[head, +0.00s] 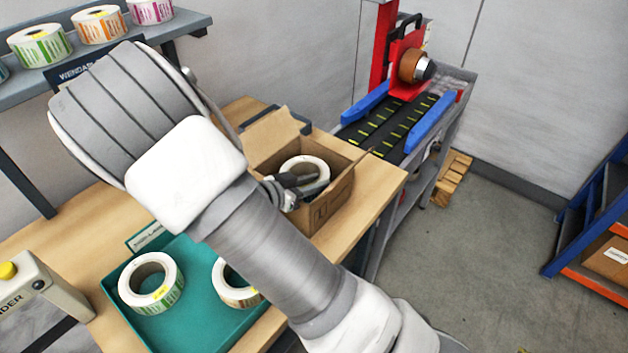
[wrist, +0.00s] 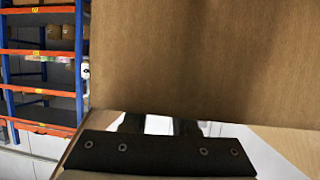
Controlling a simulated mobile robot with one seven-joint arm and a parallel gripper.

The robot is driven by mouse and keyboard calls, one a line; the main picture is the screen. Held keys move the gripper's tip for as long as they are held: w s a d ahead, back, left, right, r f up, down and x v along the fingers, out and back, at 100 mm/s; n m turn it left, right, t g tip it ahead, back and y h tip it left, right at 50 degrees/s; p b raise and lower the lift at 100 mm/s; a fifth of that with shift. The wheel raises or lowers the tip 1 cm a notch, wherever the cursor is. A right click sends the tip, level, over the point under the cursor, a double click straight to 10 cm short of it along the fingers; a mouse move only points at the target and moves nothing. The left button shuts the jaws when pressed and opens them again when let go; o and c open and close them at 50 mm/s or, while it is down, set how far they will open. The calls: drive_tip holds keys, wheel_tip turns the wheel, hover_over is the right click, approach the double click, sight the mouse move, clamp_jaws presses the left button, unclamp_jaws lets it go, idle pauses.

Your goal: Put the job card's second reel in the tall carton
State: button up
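An open brown carton (head: 333,203) stands on the wooden bench with a flap raised; I cannot tell from its height whether it is the tall one. A white reel (head: 312,167) shows in its mouth, upper rim visible. My gripper (head: 297,189) is at the reel's near side, one dark finger over its hole. In the wrist view my fingers (wrist: 160,125) stand apart with something pale between them, below a brown cardboard face (wrist: 190,60). Whether they press on the reel is unclear. No readable job card shows.
A teal tray (head: 192,333) holds a green-labelled reel (head: 133,292) and another reel (head: 229,294) partly behind my arm. More reels stand on the shelf (head: 98,55). A red-and-blue conveyor machine (head: 398,118) is behind the bench. Blue-orange racking (head: 592,220) stands right.

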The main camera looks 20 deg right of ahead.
drive_tip(key=shift+o, duration=0.7)
